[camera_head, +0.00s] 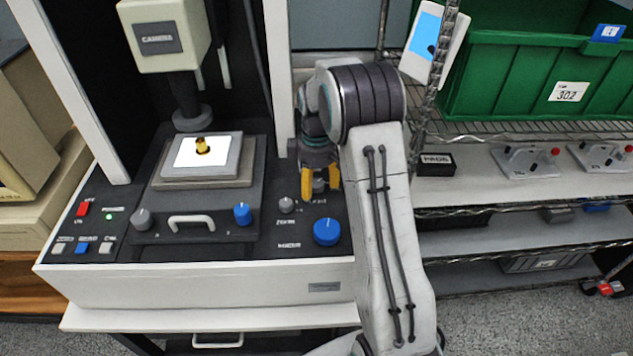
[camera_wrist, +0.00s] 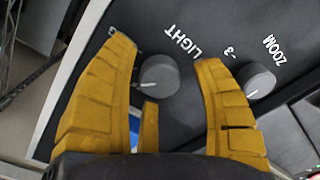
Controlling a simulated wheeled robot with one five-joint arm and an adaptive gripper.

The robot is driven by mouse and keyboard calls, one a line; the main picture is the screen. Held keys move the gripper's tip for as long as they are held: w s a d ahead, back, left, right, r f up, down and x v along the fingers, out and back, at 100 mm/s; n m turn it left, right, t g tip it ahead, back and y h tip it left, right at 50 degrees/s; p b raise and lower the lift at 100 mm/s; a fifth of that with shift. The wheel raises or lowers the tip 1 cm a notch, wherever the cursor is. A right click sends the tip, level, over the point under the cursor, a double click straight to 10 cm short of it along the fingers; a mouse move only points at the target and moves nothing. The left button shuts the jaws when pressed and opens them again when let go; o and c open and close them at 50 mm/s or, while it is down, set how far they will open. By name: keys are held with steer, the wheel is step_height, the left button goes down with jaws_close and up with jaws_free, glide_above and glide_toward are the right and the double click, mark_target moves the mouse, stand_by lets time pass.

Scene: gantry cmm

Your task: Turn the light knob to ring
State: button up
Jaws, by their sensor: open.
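The light knob (camera_wrist: 160,75) is a small grey round knob on the dark panel, beside the printed word LIGHT, in the wrist view. Its white pointer line points to the picture's left. My gripper (camera_wrist: 167,55) is open, with its yellow fingers on either side of the knob in this view and no clear contact. The ring mark is not legible; a fingertip lies near small print at the upper left.
The grey zoom knob (camera_wrist: 256,80) is close by the right finger. A large blue knob (camera_head: 327,231) sits in front of my gripper. The stage (camera_head: 170,180) with a small golden part stands to the left. A wire shelf with a green bin (camera_head: 520,75) is at the right.

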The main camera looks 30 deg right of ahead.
steer(key=c, duration=1.2)
steer(key=shift+m, duration=0.3)
steer(key=m, duration=0.4)
steer(key=shift+b, duration=0.4)
steer(key=shift+m, duration=2.1)
steer(key=o, duration=1.2)
